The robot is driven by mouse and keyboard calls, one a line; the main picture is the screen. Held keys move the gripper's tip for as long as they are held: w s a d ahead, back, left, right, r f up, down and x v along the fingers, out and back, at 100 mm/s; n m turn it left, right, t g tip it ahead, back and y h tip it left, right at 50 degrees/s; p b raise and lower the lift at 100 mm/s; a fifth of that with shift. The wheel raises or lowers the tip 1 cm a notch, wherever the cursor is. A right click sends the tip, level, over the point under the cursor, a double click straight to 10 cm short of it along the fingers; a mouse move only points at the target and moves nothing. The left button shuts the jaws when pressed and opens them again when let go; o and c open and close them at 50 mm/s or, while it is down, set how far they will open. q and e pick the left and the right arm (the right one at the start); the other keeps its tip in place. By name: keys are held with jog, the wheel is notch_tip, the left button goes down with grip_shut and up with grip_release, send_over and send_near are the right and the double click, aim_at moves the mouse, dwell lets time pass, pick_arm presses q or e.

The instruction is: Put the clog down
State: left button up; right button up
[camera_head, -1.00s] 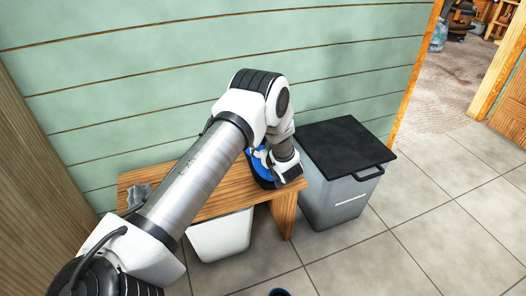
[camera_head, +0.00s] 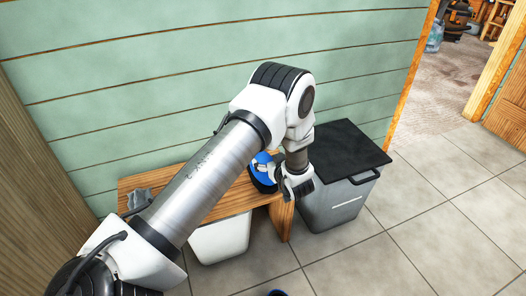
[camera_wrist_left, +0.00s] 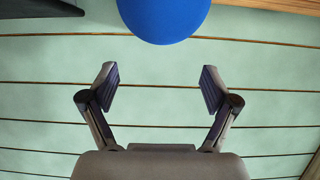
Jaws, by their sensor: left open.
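The blue clog (camera_head: 262,170) sits on the right end of the wooden bench (camera_head: 228,200), partly hidden by my left gripper. In the left wrist view a rounded blue part of the clog (camera_wrist_left: 165,18) shows at the top edge, beyond the fingertips. My left gripper (camera_head: 296,188) is beside the clog on its right, over the bench's right end. In the left wrist view the left gripper (camera_wrist_left: 159,88) is open, with nothing between its fingers, apart from the clog. My right gripper is not in view.
A grey bin (camera_head: 338,203) with a black lid (camera_head: 345,150) stands just right of the bench. A white bin (camera_head: 220,238) is under the bench. A grey crumpled item (camera_head: 139,198) lies on the bench's left end. Tiled floor (camera_head: 440,225) is clear at right.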

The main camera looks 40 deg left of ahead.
pick_arm(q)
jog(key=v, duration=0.4)
jog(key=shift+s+f+p, duration=0.1)
jog(key=shift+f+p, duration=0.1)
jog(key=shift+p, duration=0.1)
jog(key=s+d+f+m+g+h, duration=0.1)
jog(key=s+d+f+m+h, duration=0.35)
jog(key=s+f, duration=0.3)
jog(key=s+d+f+m+g+h, duration=0.1)
jog(key=s+d+f+m+h, duration=0.4)
jog(key=s, duration=0.4)
jog(key=s+d+m+g+h, duration=0.1)
jog(key=s+d, duration=0.3)
jog(key=s, duration=0.4)
jog(key=s+d+f+m+g+h, duration=0.1)
jog(key=s+d+g, duration=0.2)
jog(key=s, duration=0.5)
jog(key=shift+d+f+h, duration=0.2)
jog(key=shift+d+h, duration=0.15)
jog(key=shift+s+m, duration=0.1)
jog(key=shift+m, duration=0.15)
